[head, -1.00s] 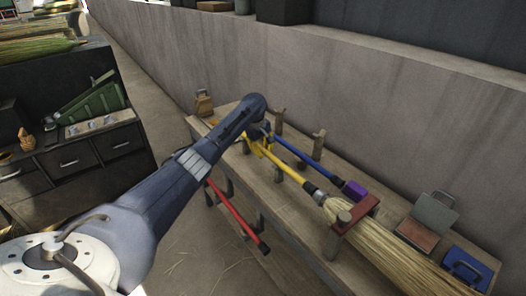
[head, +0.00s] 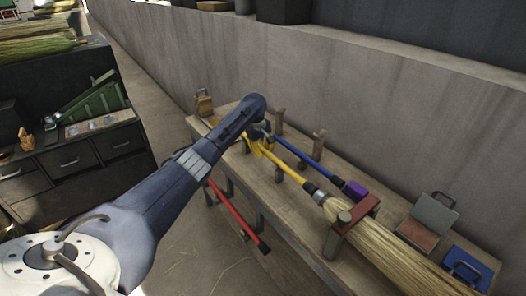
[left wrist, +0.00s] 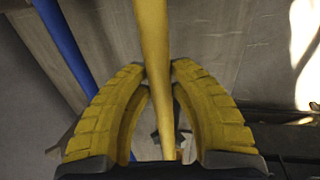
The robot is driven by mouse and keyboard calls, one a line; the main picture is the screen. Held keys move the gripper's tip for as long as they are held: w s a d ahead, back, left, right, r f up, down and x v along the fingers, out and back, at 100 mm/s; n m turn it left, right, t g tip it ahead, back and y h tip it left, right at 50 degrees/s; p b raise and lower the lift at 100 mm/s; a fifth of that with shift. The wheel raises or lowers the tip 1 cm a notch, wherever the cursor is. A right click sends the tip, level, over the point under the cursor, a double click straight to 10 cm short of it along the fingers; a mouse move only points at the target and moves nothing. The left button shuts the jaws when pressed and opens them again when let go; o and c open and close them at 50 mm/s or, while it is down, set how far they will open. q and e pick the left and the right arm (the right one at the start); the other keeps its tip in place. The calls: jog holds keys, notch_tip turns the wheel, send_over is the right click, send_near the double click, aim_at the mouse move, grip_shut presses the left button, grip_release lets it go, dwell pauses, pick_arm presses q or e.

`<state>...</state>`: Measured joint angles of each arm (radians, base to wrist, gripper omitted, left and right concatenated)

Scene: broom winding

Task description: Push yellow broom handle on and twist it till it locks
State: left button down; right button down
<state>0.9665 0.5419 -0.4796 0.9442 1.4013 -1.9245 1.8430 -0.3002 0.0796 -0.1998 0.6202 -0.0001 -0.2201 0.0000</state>
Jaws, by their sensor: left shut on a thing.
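In the left wrist view the yellow handle (left wrist: 153,40) passes between the yellow ridged fingers of my left gripper (left wrist: 159,78). My right gripper is not in view.
A red handle (head: 236,213) hangs at the bench's front side. A blue hand-held block (head: 466,268) and a grey-green one (head: 434,214) sit at the right end. A wall (head: 330,90) runs behind.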

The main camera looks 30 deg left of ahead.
pick_arm(q)
jog(key=shift+d+f, duration=0.1)
jog(key=shift+s+t+h, duration=0.1)
jog(key=shift+t+h, duration=0.2)
jog(key=shift+t, duration=0.4)
jog(key=shift+d+t+h, duration=0.2)
jog(key=shift+t+h, duration=0.1)
jog(key=shift+t, duration=0.5)
jog(key=shift+f+t, duration=0.1)
jog(key=shift+t, duration=0.2)
jog(key=shift+d+t+h, duration=0.1)
jog(key=shift+t+h, duration=0.4)
jog(key=shift+t, duration=0.5)
